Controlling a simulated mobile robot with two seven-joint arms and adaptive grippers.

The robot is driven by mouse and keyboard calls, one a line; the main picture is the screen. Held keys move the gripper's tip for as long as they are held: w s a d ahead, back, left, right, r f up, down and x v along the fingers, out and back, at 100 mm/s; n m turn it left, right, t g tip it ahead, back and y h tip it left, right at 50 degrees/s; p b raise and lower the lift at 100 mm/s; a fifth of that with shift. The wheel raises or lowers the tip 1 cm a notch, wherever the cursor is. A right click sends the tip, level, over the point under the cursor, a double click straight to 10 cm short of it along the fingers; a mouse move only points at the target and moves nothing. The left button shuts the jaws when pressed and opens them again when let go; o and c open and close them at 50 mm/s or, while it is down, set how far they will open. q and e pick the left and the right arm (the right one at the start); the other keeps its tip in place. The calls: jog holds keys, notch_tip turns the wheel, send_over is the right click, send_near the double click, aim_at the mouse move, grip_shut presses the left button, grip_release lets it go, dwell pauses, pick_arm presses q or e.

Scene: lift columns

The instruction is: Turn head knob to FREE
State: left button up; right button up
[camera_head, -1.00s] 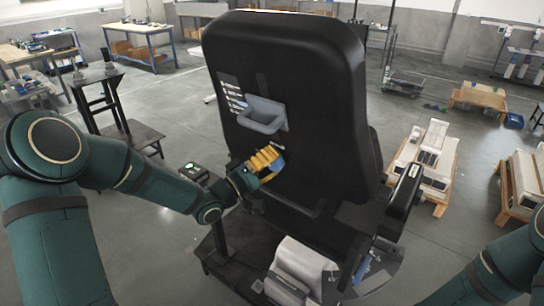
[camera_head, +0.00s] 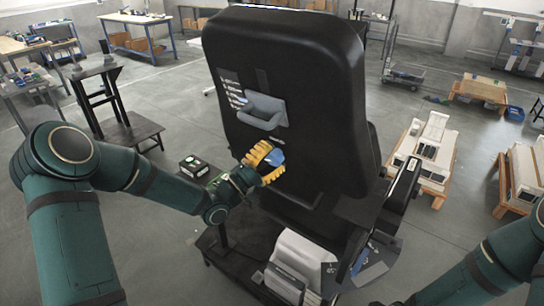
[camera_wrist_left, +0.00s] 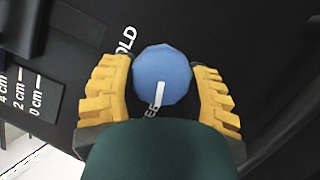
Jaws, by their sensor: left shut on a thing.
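The blue head knob (camera_head: 275,157) sits on the back of the tall black backrest (camera_head: 290,60), below a grey handle (camera_head: 262,112). In the left wrist view the knob (camera_wrist_left: 162,75) is round and faceted, with a white pointer line (camera_wrist_left: 159,97). The line points toward a partly hidden label ending in "EE". A label ending in "OLD" is at the knob's upper left. My left gripper (camera_head: 264,160) has yellow fingers, one on each side of the knob, and is shut on it. My right gripper is outside the views; only my right arm shows.
A printed centimetre scale (camera_wrist_left: 25,95) lies left of the knob. A small black box (camera_head: 193,166) stands left of the backrest. White units on a wooden pallet (camera_head: 437,185) stand at the right. Grey floor surrounds the column.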

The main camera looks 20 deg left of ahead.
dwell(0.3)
pick_arm(q)
jog(key=o, duration=1.2)
jog(key=shift+a, duration=0.1)
jog(key=v, duration=1.2)
